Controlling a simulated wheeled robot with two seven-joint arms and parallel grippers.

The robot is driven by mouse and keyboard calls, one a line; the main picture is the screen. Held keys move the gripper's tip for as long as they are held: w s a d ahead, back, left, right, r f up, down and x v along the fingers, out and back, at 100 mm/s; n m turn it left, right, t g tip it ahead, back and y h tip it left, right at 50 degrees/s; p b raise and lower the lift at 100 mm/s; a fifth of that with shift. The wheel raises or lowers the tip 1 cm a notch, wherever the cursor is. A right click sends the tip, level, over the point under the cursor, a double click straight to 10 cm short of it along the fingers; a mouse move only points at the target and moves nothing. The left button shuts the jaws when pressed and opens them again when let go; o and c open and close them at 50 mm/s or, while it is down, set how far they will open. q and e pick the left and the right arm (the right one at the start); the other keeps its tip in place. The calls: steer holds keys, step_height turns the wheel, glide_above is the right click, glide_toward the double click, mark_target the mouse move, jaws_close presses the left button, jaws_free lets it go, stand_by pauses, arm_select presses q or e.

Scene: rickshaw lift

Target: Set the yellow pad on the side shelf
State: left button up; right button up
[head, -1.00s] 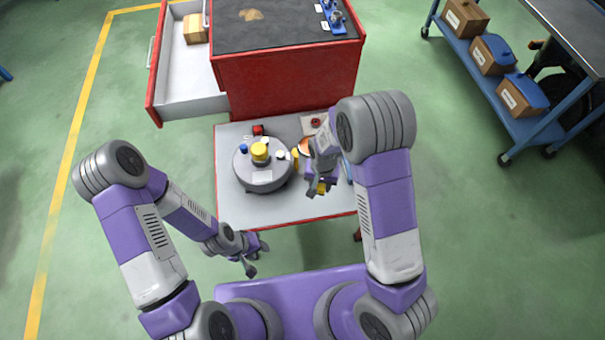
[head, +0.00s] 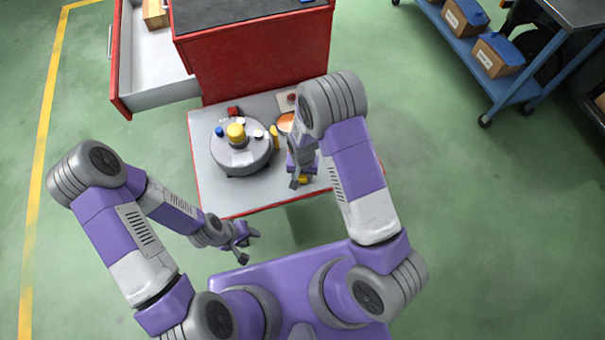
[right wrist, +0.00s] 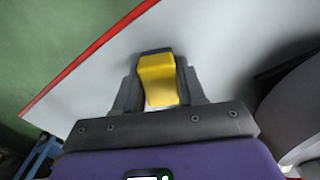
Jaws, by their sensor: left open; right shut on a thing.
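The yellow pad (right wrist: 157,80) is between the fingers of my right gripper (right wrist: 158,92), which is shut on it, in the right wrist view. In the head view only a bit of yellow (head: 304,180) shows under my right gripper (head: 298,181). They are over the front right part of the grey, red-edged side shelf (head: 205,180). I cannot tell whether the pad touches the shelf. My left gripper (head: 248,245) is open and empty, in front of the shelf's front edge.
A round grey stand (head: 240,163) with a yellow-topped part (head: 236,131) fills the shelf's left middle. An orange dish (head: 286,123) and a small yellow piece (head: 274,137) are behind my right gripper. The red cabinet (head: 255,70) stands behind; its drawer (head: 155,75) is open.

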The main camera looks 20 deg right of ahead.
steer(key=shift+f, duration=0.2)
steer(key=o, duration=1.1)
steer(key=shift+d+r, duration=0.1)
steer(key=shift+r, duration=0.15)
step_height(320, 180, up, 12)
steer(key=f+p, duration=0.1)
steer(key=p, duration=0.3)
steer(key=s+a+f+y, duration=0.1)
steer(key=s+f+y, duration=0.1)
steer(key=s+f, duration=0.2)
steer(key=s+a+f+n+y, duration=0.1)
steer(key=s+f, duration=0.3)
steer(key=s, duration=0.7)
steer(key=shift+a+f+n+t+y, duration=0.3)
steer(key=shift+f+y, duration=0.1)
steer(key=shift+y, duration=0.2)
